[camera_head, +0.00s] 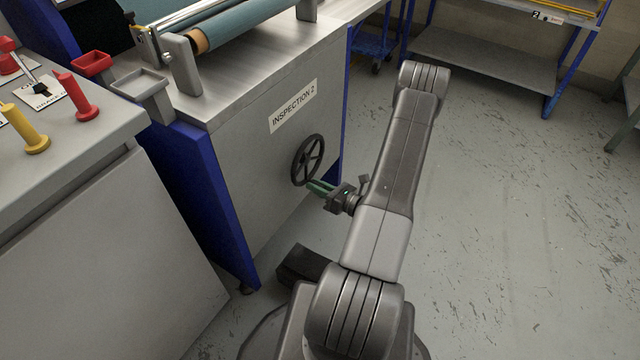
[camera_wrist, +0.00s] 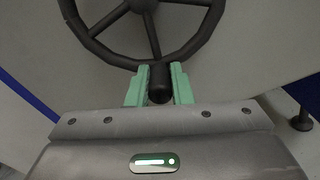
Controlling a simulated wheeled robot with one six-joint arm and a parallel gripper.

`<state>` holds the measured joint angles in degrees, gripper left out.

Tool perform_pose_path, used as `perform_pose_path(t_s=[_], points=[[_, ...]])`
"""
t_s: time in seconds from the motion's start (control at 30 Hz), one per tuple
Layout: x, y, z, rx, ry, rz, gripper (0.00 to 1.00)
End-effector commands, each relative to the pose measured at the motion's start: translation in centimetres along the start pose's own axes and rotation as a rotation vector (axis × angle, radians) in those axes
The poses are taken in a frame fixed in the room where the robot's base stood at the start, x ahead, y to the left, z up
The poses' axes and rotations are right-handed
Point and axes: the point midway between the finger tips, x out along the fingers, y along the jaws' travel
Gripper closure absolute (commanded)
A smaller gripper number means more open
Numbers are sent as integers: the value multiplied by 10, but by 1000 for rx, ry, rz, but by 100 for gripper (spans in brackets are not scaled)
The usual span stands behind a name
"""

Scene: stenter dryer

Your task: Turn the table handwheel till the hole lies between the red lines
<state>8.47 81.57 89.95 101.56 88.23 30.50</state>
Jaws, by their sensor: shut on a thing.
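The black handwheel (camera_head: 308,160) is mounted on the grey side panel of the inspection table, below the "INSPECTION 2" label (camera_head: 293,106). It has several spokes and fills the top of the wrist view (camera_wrist: 145,30). Its dark knob (camera_wrist: 159,84) stands out from the lower rim. My gripper (camera_head: 320,187) has green fingers, and in the wrist view they lie on either side of the knob (camera_wrist: 159,92). It is shut on the knob at the bottom of the wheel. I cannot make out the hole or the red lines in either view.
A roll of blue-green fabric (camera_head: 235,25) lies on the table top (camera_head: 265,55). A grey control console (camera_head: 70,210) with yellow and red handles stands at the left. A shelf rack (camera_head: 490,65) stands at the back right. The floor on the right (camera_head: 520,230) is clear.

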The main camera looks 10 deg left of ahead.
Motion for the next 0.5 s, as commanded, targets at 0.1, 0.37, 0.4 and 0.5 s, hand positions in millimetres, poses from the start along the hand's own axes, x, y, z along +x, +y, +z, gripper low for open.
perform_pose_path(t_s=[0.1,0.37,0.4,0.5], points=[[0,9,0,108,0,-1,100],[0,27,2,355,0,-1,100],[0,30,3,393,1,-1,100],[0,37,5,489,1,-1,100]])
